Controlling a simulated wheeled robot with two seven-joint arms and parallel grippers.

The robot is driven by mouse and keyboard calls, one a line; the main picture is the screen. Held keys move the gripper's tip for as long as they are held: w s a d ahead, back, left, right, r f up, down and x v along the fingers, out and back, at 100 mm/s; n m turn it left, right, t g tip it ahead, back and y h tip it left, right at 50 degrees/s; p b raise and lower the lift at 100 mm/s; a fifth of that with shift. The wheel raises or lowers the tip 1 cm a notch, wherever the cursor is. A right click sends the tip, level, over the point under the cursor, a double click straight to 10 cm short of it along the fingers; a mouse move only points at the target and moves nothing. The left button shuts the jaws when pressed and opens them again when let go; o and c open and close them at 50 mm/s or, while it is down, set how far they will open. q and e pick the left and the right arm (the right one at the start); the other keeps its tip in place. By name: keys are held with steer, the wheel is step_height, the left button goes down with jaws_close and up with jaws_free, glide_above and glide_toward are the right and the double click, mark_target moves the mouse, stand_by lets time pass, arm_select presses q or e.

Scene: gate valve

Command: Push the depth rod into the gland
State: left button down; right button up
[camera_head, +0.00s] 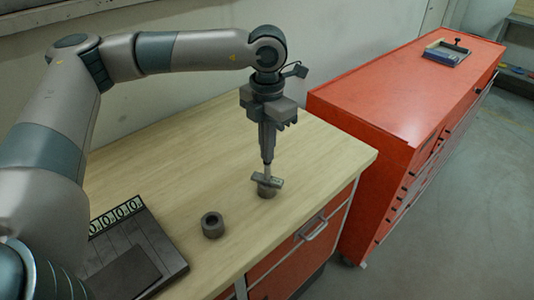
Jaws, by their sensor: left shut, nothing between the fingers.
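My left gripper (268,160) points straight down over the wooden bench, its fingers shut with nothing between them. Directly below its tips is a small grey metal fitting (267,191) with a flat crosspiece (267,181) on top, which looks like the gland on its body. A short light rod (267,171) shows between the fingertips and the crosspiece. I cannot tell whether the fingertips touch the rod. A separate dark grey ring (213,225) with a round hole stands on the bench to the left and nearer. My right gripper is not in view.
A red cabinet (385,110) stands to the right, with a small blue-grey box (446,54) on top. The bench (180,180) behind the ring is clear.

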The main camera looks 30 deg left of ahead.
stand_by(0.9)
arm_select(q)
steer(key=shift+r, duration=0.6)
steer(key=shift+r+p, duration=0.8)
steer(key=shift+r, duration=1.6)
